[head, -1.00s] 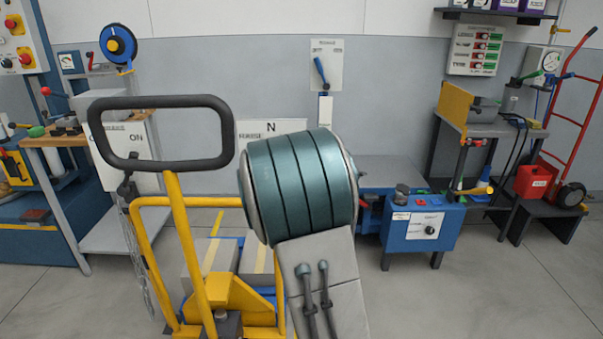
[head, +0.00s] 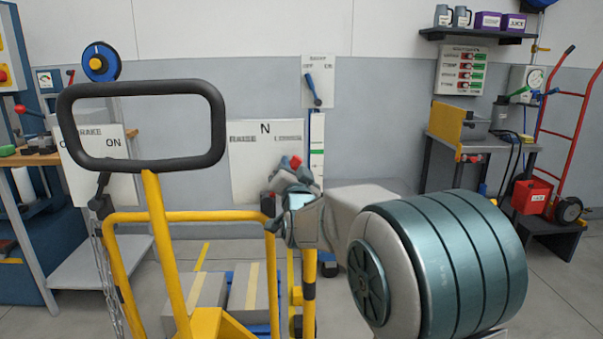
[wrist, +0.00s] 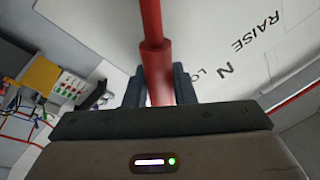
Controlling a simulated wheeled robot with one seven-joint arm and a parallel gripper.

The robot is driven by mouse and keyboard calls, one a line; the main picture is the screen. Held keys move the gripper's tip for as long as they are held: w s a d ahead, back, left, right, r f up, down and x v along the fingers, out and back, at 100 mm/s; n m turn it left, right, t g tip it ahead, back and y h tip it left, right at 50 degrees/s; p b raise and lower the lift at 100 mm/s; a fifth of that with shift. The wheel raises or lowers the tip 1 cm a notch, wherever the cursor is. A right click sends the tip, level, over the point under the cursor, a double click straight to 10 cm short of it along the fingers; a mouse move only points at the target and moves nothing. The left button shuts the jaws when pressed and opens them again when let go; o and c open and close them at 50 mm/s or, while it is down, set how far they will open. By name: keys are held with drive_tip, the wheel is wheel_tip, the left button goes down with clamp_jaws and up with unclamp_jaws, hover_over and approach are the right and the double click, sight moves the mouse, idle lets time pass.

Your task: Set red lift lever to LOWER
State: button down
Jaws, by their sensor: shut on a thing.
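The red lift lever (wrist: 152,25) runs between my gripper's fingers (wrist: 158,88) in the wrist view. The fingers are shut on its thicker red part. In the head view my gripper (head: 287,176) is at the lower right of the white lever panel (head: 252,170), marked RAISE at left, N at top middle and LOWER at right. A small red part of the lever (head: 296,162) shows at the gripper, right of the N and below LOWER. My arm hides the rest of the lever and its pivot.
A yellow pallet truck with a black loop handle (head: 215,125) stands close in front, left of my gripper. A white BRAKE panel (head: 100,150) is behind it at left. A blue lever (head: 312,88) is on a wall plate above. A red hand truck (head: 570,130) stands at right.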

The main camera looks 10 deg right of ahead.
drive_tip(key=shift+f, duration=0.2)
drive_tip(key=c, duration=1.2)
unclamp_jaws()
drive_tip(key=shift+a, duration=0.1)
drive_tip(key=shift+c, duration=0.2)
drive_tip(key=v, duration=1.3)
drive_tip(key=shift+s+p, duration=0.35)
drive_tip(key=shift+p, duration=0.1)
